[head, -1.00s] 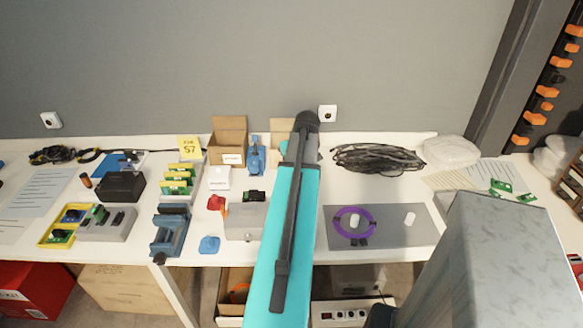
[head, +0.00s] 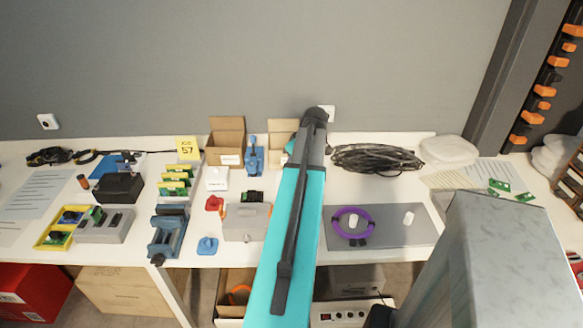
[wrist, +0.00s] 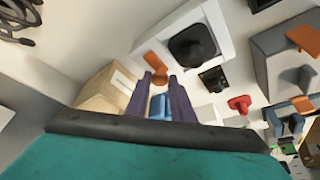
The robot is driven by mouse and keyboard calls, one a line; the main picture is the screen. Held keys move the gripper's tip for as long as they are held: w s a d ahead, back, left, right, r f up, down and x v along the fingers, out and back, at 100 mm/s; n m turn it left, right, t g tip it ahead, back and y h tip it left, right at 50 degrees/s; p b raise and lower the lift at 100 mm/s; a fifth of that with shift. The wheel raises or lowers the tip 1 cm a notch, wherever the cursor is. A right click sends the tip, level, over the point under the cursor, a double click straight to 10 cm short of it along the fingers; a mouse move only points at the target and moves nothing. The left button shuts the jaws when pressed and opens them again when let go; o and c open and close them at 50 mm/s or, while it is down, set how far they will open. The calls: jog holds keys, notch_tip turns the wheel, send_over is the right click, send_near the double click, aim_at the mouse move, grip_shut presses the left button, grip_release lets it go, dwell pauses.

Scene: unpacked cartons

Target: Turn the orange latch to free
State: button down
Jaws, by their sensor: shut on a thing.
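An orange latch (wrist: 155,62) shows in the wrist view beside a white housing (wrist: 219,24) with a black round part (wrist: 192,46). The dark fingers of my gripper (wrist: 160,77) are shut on the latch, its lower end lying between their tips. A blue object (wrist: 158,107) shows between the fingers, further back. In the head view my teal arm hides the gripper, the latch and the white housing.
A grey box (head: 245,223) with orange parts stands left of my arm, near a red piece (head: 214,203). An open carton (head: 227,137) and a blue tool (head: 254,158) stand behind.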

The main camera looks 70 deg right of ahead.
jog(key=shift+s+d, duration=0.1)
jog(key=shift+s, duration=0.15)
jog(key=c, duration=1.5)
grip_release()
jog(key=shift+c, duration=0.2)
jog(key=shift+w, duration=0.1)
jog(key=shift+r, duration=0.15)
jog(key=shift+v, duration=0.8)
jog(key=b+v, duration=0.1)
jog(key=v, duration=1.1)
jog(key=shift+b, duration=0.4)
